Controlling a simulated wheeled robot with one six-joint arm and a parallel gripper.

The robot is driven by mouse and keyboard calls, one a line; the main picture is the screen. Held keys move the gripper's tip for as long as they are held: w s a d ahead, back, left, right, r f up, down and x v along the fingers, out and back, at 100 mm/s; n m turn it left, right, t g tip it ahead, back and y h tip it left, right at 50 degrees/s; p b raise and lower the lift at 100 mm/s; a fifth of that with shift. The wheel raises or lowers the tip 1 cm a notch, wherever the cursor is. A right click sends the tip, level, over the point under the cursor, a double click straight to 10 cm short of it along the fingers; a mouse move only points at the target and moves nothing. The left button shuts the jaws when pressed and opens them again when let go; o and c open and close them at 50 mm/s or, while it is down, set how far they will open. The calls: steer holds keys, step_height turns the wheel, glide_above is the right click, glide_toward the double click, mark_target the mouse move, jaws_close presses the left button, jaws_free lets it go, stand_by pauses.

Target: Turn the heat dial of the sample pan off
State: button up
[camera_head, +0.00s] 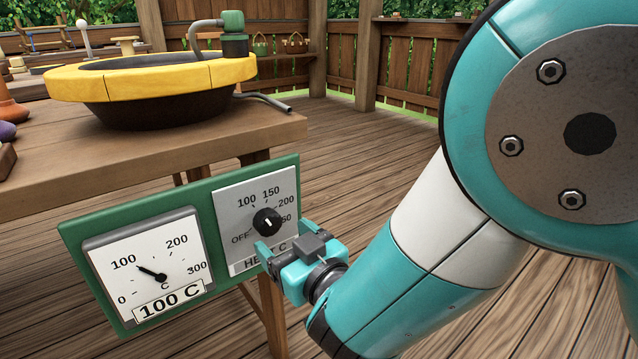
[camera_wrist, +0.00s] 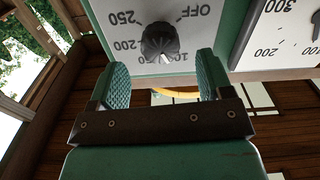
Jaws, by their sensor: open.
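The black heat dial (camera_head: 267,221) is a round knob with a white pointer on a grey plate (camera_head: 228,205) marked OFF to 250. In the wrist view the dial (camera_wrist: 159,41) appears upside down, its pointer toward the 100 mark. My gripper (camera_head: 282,237) is open just in front of the dial. In the wrist view my gripper (camera_wrist: 162,70) has one finger on each side, slightly short of the knob, with no clear contact. The sample pan (camera_head: 150,80), dark with a yellow rim, sits on the table above.
Left of the dial, a gauge (camera_head: 150,255) has its needle near 100 and a "100 C" label. Both are on a green panel (camera_head: 75,240) below the wooden table (camera_head: 230,130). A table leg stands behind the panel. Open plank floor (camera_head: 390,160) lies to the right.

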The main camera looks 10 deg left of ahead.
mark_target(273, 228)
steer(key=p+x, duration=0.1)
steer(key=p, duration=0.1)
steer(key=p+x, duration=0.2)
steer(key=p, duration=0.1)
steer(key=shift+w+a+r, duration=0.1)
steer(key=shift+w+r, duration=0.05)
steer(key=shift+r, duration=0.2)
steer(key=shift+w+a+f+p, duration=0.2)
steer(key=shift+w+a+p, duration=0.25)
steer(key=shift+p, duration=0.55)
steer(key=shift+a+f, duration=0.1)
steer(key=shift+f, duration=0.05)
steer(key=c, duration=0.9)
